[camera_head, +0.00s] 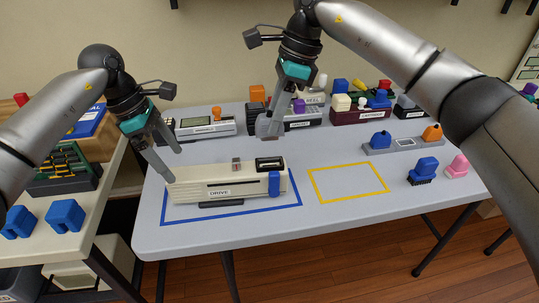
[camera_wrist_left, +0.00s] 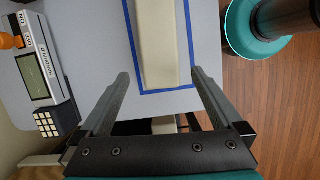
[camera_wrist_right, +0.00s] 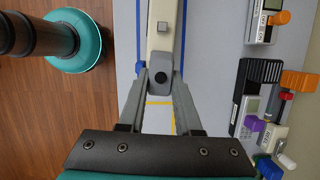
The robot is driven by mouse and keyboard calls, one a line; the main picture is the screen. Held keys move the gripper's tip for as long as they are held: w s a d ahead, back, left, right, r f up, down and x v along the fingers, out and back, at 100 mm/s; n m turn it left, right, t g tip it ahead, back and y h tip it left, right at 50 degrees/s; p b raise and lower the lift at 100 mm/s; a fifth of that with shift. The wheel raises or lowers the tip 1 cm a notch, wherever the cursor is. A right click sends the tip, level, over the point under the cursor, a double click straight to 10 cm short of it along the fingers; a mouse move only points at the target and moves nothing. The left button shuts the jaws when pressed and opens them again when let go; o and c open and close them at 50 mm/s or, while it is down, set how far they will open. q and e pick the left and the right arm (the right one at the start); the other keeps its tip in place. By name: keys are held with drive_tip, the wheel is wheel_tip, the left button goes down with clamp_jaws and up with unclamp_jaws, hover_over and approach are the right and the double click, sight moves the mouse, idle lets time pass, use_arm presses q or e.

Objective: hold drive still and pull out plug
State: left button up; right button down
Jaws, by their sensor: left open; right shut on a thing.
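The cream drive (camera_head: 232,190), labelled DRIVE, lies inside a blue outline on the table. A small grey knob (camera_head: 236,164) and a black-framed socket (camera_head: 270,163) are on its top. A blue part (camera_head: 274,184) is on its right front. My left gripper (camera_head: 168,162) is open at the drive's left end; in the left wrist view its fingers stand either side of the drive (camera_wrist_left: 162,45), apart from it. My right gripper (camera_head: 268,134) is shut on a grey plug (camera_wrist_right: 160,76), held above the drive's right end, with a gap over the socket.
A yellow outline (camera_head: 349,168) right of the drive is empty. Handheld devices and coloured blocks line the table's back. A grey holder (camera_head: 404,143), a blue block (camera_head: 423,171) and a pink block (camera_head: 457,166) stand at the right. A side table (camera_head: 60,242) stands left.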

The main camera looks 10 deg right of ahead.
use_arm(q)
drive_tip(key=v, duration=1.1)
drive_tip(key=shift+r, duration=0.35)
drive_tip(key=shift+a, duration=0.15)
